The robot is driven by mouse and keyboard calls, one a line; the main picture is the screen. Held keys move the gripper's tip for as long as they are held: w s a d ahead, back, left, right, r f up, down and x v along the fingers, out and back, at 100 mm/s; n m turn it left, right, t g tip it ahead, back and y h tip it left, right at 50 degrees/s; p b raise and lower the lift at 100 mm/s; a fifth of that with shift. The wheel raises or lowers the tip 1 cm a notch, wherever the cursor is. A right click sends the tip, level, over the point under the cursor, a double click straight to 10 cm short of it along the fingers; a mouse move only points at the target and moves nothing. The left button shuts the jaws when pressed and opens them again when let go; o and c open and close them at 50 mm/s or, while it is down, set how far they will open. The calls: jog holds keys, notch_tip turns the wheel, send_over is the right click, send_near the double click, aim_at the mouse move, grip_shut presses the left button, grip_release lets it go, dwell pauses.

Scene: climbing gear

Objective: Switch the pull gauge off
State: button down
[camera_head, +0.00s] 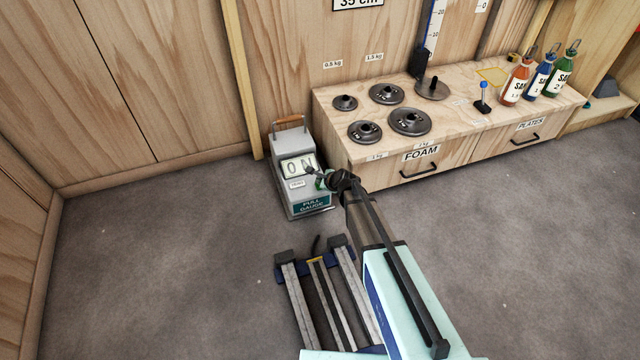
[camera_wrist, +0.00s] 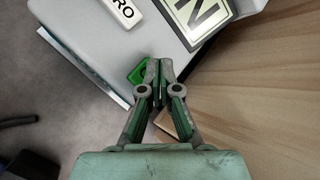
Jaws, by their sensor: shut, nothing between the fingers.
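The pull gauge (camera_head: 296,170) is a grey box with a wooden-topped handle, standing on the floor at the left end of the bench. Its display (camera_head: 298,166) reads "ON", and a white label sits under it. In the wrist view the label (camera_wrist: 122,12) ends in "RO" and part of the display (camera_wrist: 196,18) shows. A green part (camera_wrist: 138,72) lies on the gauge's face, partly hidden behind my fingertips. My gripper (camera_wrist: 158,64) is shut and empty, with its tips at or very near the green part; I cannot tell whether they touch.
A wooden bench (camera_head: 450,140) with drawers stands right of the gauge. It carries weight plates (camera_head: 409,121), a small blue-knobbed lever (camera_head: 483,97) and several bottles (camera_head: 541,72). Wooden walls stand behind and left. The grey floor (camera_head: 150,240) left of the gauge is clear.

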jog(key=shift+r, duration=0.1)
notch_tip(320, 180, up, 6)
jog(key=p, duration=0.5)
dwell(0.4)
